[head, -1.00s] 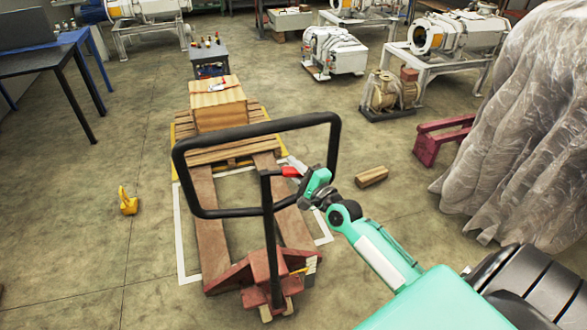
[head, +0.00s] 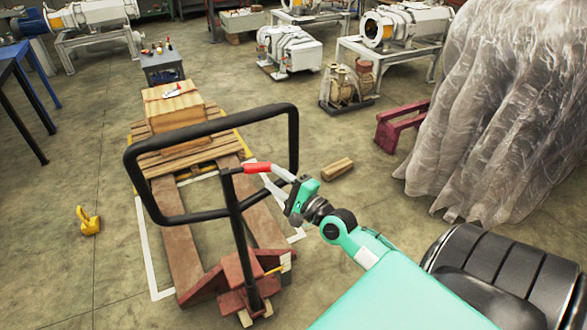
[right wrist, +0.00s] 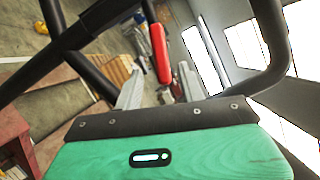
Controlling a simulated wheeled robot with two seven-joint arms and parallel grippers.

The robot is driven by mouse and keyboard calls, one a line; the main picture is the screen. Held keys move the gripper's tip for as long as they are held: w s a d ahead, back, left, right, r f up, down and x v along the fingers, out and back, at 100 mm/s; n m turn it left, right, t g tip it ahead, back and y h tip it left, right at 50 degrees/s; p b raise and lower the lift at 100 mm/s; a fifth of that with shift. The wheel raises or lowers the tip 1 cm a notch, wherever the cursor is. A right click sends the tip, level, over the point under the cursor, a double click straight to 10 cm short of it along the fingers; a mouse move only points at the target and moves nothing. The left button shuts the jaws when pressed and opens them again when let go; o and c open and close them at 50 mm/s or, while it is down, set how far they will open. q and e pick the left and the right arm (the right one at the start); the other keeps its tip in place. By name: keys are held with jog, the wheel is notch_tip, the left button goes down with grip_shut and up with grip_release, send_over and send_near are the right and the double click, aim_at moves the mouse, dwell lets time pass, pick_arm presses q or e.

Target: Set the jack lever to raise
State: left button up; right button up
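The pallet jack's black loop handle (head: 284,140) stands upright on its shaft (head: 238,230). A red lever (head: 257,168) sticks out to the right from the top of the shaft, inside the loop. My right gripper (head: 272,179) is open just right of the lever, with its light fingers pointing towards it. In the right wrist view, the red lever (right wrist: 160,55) appears between the two spread fingers (right wrist: 158,88); I cannot tell whether they touch it. The handle bars cross that view on both sides. My left gripper is not in view.
The jack's forks run under a wooden pallet (head: 190,157) carrying a wooden box (head: 173,108). A plastic-draped object (head: 480,120) stands at the right. A wood block (head: 338,168) and a yellow object (head: 89,221) lie on the otherwise open floor nearby.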

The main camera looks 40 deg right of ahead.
jog(key=shift+s+d+f+b, duration=0.1)
jog(key=shift+s+b, duration=0.15)
jog(key=shift+s, duration=0.7)
jog(key=shift+s+d+f+b, duration=0.15)
jog(key=shift+s+b, duration=0.15)
jog(key=shift+s, duration=0.65)
jog(key=shift+s+d+f+b, duration=0.1)
jog(key=shift+s+b, duration=0.15)
jog(key=shift+s, duration=0.7)
jog(key=shift+f, duration=0.1)
